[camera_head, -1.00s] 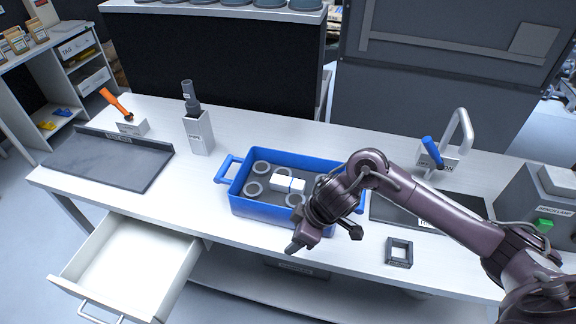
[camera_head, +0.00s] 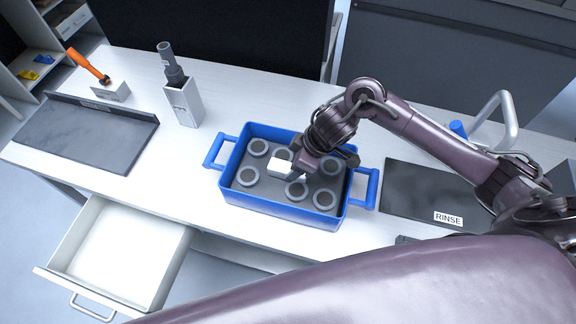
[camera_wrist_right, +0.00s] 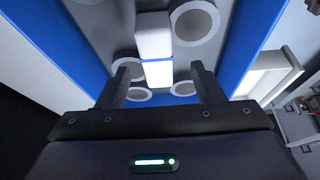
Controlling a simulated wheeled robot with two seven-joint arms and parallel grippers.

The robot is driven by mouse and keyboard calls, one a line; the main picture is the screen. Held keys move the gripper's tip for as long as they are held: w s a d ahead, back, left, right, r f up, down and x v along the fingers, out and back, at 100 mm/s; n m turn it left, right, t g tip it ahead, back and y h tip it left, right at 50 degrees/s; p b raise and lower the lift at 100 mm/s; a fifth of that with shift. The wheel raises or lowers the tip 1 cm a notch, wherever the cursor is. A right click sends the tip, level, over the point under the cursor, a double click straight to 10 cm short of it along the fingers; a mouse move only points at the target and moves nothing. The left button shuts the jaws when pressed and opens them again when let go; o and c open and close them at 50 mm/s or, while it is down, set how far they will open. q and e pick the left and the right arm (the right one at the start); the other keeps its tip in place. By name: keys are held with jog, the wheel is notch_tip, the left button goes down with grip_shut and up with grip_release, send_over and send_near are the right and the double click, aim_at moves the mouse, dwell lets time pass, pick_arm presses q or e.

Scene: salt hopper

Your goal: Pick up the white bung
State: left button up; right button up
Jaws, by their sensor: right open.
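The white bung (camera_head: 283,168) is a small white block lying in the blue tray (camera_head: 228,160), among grey rings. My left gripper is not in view.
Several grey rings (camera_head: 247,177) lie around the bung, inside the tray's raised walls. A dark mat labelled RINSE (camera_head: 410,190) is right of the tray. A grey holder (camera_head: 183,102) stands at the back left. An open drawer (camera_head: 120,250) juts out below the table's front.

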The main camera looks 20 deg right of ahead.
aim_at(289, 167)
jog(key=x, duration=0.4)
jog(key=shift+w+a+p, duration=0.15)
jog(key=shift+w+p, duration=0.1)
jog(key=shift+p, duration=0.15)
jog(key=shift+w+a+f, duration=0.1)
jog(key=shift+w+f, duration=0.05)
jog(key=shift+f, duration=0.4)
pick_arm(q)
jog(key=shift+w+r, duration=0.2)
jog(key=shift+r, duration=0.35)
pick_arm(e)
jog(key=c, duration=1.1)
